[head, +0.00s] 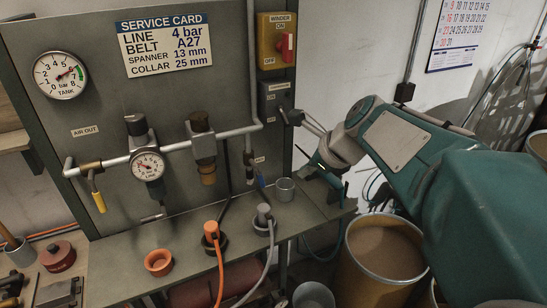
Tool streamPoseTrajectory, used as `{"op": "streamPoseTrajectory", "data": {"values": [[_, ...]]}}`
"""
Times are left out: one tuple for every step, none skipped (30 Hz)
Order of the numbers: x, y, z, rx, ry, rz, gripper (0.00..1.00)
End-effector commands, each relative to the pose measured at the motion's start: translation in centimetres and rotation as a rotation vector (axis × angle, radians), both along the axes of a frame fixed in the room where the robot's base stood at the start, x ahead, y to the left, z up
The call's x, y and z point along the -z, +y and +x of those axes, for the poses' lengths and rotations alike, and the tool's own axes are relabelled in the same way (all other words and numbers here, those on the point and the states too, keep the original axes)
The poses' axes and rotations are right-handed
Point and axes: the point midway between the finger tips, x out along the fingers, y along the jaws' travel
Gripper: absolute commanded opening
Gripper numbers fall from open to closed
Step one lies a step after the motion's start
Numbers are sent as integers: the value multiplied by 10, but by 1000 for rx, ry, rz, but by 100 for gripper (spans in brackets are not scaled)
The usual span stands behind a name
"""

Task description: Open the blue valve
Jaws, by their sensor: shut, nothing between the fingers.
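A small valve with a blue handle (262,184) hangs low on the grey-green panel, just left of the metal cup, at the lower end of a thin pipe. Its handle is small here and its exact angle is hard to read. My gripper (293,116) is shut and empty. It is at the right edge of the panel, in front of the dark grey switch box (272,98), above and to the right of the blue handle. Whether its fingertips touch the box I cannot tell.
A yellow-handled valve (98,201) hangs at the left end of the pipe. A metal cup (285,190) stands on the shelf (125,260) right by the blue handle. Orange and grey hose fittings stand along the shelf. A large drum (347,270) stands below my arm.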

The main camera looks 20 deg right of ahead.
Motion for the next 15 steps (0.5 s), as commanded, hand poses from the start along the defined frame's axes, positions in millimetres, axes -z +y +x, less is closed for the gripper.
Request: {"op": "streamPoseTrajectory", "data": {"values": [[8, 4, 4, -5, 5, 0, 0], [12, 6, 7, -4, 4, 0, 0], [19, 8, 11, -5, 5, 1, 0], [23, 10, 14, -5, 5, 0, 0], [28, 12, 17, -4, 6, 1, 0], [34, 14, 21, -4, 5, 1, 0], [38, 16, 25, -5, 5, 0, 0], [43, 17, 28, -5, 4, 0, 0], [48, 19, 32, -5, 4, 0, 0], [53, 21, 35, -5, 4, -1, 0], [57, 23, 38, -5, 5, 1, 0], [63, 25, 42, -5, 4, 0, 0], [68, 27, 45, -4, 5, 0, 0], [71, 28, 47, -5, 4, -1, 0], [70, 35, 53, -8, 1, -3, 0]]}}
